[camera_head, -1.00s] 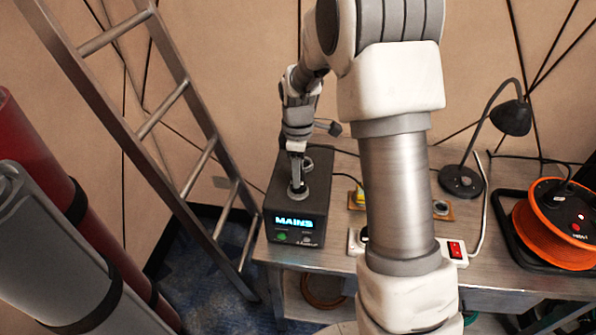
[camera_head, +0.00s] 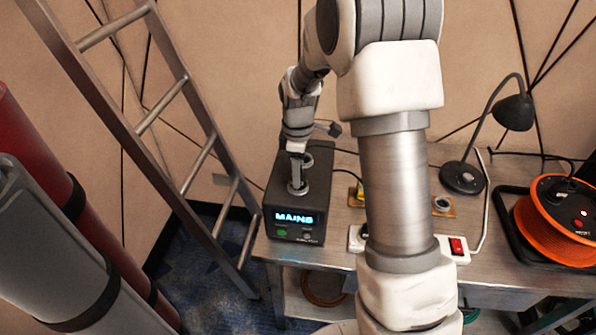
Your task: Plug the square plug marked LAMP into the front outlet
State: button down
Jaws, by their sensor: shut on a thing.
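A dark box with a lit MAINS display (camera_head: 294,218) stands on the left end of the bench. My gripper (camera_head: 297,185) points down onto the front part of the box's top, at a round fitting there that looks like the front outlet. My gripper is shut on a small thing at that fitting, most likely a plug. Its shape and marking are hidden by the fingers, and I cannot tell how deep it sits. Another round fitting lies farther back on the top, partly behind the gripper. A black desk lamp (camera_head: 514,111) stands on the right of the bench.
A white power strip with a red switch (camera_head: 457,246) lies partly behind my arm. A yellow item (camera_head: 361,194) sits on a small board right of the box. An orange cable reel (camera_head: 556,222) stands far right. A metal ladder (camera_head: 190,150) leans at left, close to the box.

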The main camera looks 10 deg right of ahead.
grip_release()
dwell(0.3)
jog(key=shift+r, duration=0.15)
jog(key=shift+r+p, duration=2.15)
jog(key=shift+r, duration=0.75)
